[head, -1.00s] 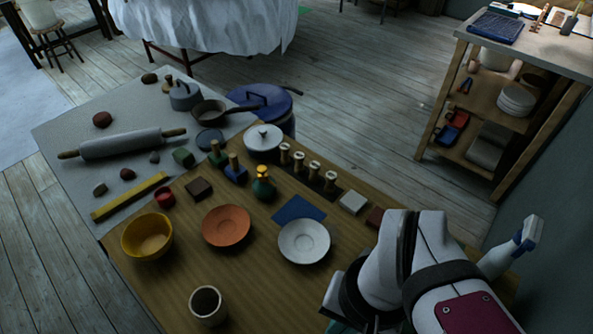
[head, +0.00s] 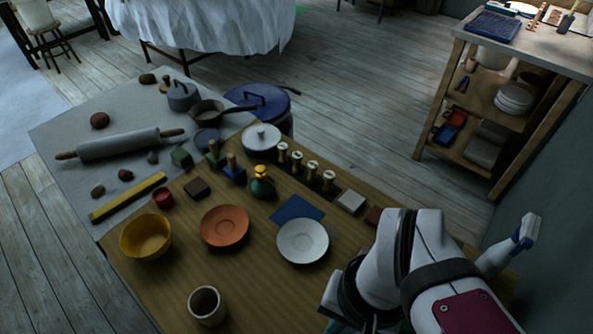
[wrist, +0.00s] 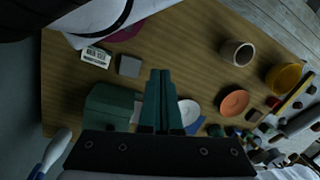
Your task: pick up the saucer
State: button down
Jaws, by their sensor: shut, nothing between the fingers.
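Two shallow round dishes sit on the wooden table, and I cannot tell by name which is the saucer. One is white (head: 303,241), the other orange (head: 224,226) to its left. In the wrist view the white dish (wrist: 190,113) shows partly behind my fingers, with the orange dish (wrist: 234,103) farther right. My gripper (wrist: 159,75) has its teal fingers together, with nothing between them. It is apart from both dishes. In the head view my arm is at the lower right and its fingertips are largely out of frame.
A yellow bowl (head: 146,235) and a dark-filled cup (head: 207,306) stand left of the dishes. A blue square (head: 297,209) lies by the white dish, with a green bottle (head: 262,187) behind. A spray bottle (head: 510,245) stands right of my arm. Bare wood lies in front of the dishes.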

jog(key=c, duration=1.4)
grip_release()
